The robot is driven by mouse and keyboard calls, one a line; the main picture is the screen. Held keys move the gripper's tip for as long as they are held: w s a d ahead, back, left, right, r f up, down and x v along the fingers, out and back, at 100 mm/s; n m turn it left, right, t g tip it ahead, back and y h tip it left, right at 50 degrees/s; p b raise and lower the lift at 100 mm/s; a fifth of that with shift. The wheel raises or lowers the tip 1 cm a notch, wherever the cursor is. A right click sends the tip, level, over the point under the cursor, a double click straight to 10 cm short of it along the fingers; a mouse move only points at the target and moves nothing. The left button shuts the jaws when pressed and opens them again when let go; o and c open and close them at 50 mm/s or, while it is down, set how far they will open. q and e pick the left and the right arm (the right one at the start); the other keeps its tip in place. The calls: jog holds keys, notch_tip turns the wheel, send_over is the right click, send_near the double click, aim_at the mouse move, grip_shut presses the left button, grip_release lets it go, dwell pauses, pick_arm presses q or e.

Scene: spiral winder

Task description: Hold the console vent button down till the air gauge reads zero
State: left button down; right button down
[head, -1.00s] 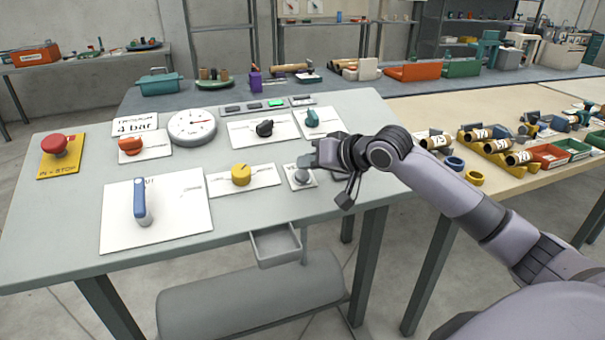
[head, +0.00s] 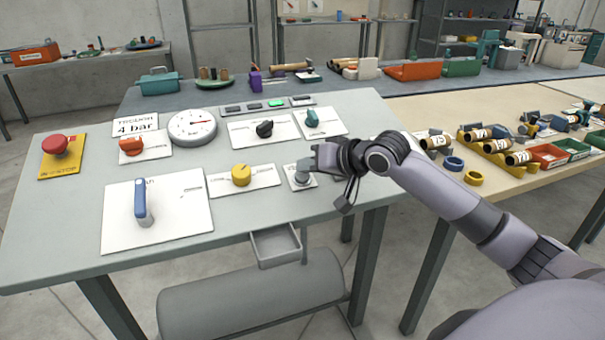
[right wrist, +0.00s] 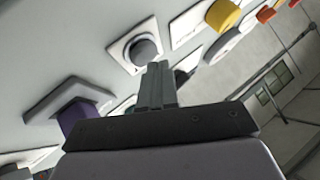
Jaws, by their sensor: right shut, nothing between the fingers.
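The grey round button (head: 302,179) sits on a small white plate near the front right of the console (head: 80,215). It also shows in the right wrist view (right wrist: 143,50). My right gripper (head: 304,164) is shut and empty, its fingertips right at the button; in the right wrist view the closed fingers (right wrist: 157,72) overlap its lower edge. I cannot tell whether they touch or press it. The round white air gauge (head: 192,127) is at the back left of the console. My left gripper is out of view.
Nearby on the console are a yellow knob (head: 241,174), a blue lever (head: 142,202), a black knob (head: 264,128), a teal knob (head: 312,117), an orange knob (head: 131,146) and a red stop button (head: 55,144). A grey tray (head: 276,247) hangs at the front edge.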

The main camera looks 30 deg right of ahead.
jog(key=shift+w+f, duration=0.1)
jog(key=shift+f, duration=0.4)
dwell(1.4)
dwell(2.5)
jog(key=shift+s+r+p, duration=0.2)
jog(key=shift+r+p, duration=0.7)
jog(key=shift+p, duration=0.35)
jog(key=shift+r, duration=0.1)
jog(key=r+p, duration=0.2)
jog(key=p, duration=0.1)
jog(key=shift+s+a+r, duration=0.1)
jog(key=shift+s+r, duration=0.2)
jog(key=shift+s, duration=0.05)
jog(key=shift+s+a+r+p, duration=0.1)
jog(key=shift+s+r+p, duration=0.1)
jog(key=shift+r+p, duration=0.35)
jog(key=shift+s+r+p, duration=0.2)
jog(key=shift+r+p, duration=0.25)
jog(key=shift+p, duration=0.05)
